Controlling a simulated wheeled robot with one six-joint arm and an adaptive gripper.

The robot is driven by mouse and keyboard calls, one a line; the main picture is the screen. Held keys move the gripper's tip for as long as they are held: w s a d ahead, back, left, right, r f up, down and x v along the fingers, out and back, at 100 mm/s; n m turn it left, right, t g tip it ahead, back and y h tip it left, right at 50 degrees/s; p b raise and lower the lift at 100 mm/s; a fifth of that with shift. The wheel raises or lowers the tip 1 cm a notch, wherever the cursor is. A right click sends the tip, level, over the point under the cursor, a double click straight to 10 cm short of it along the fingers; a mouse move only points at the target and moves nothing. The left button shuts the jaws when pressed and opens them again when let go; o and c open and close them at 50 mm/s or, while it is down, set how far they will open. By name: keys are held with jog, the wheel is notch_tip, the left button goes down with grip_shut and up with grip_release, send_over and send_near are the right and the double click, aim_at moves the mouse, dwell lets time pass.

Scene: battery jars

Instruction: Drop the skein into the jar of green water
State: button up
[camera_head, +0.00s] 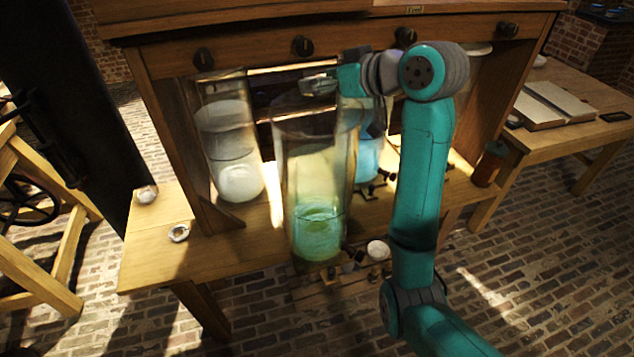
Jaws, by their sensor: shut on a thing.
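The jar of green water (314,185) is a tall clear glass cylinder standing upright near the front of the wooden bench, with bright green liquid low in it. My gripper (318,87) reaches in from the right, level with the top of this jar and over its mouth as seen from here. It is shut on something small. The skein is too small and blurred to make out clearly at the fingers. I cannot tell the exact gap between my gripper and the jar's rim.
A jar with whitish contents (229,140) stands left of the green one. A blue jar (367,158) is behind, partly hidden by my arm. A wooden drawer front (270,50) overhangs the jars. A brown pot (489,163) stands at right. Small items lie along the bench's front edge.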

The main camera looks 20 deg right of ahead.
aim_at(323, 95)
jog(key=shift+f, duration=1.55)
jog(key=o, duration=1)
jog(key=v, duration=1.2)
jog(key=shift+d+f, duration=0.1)
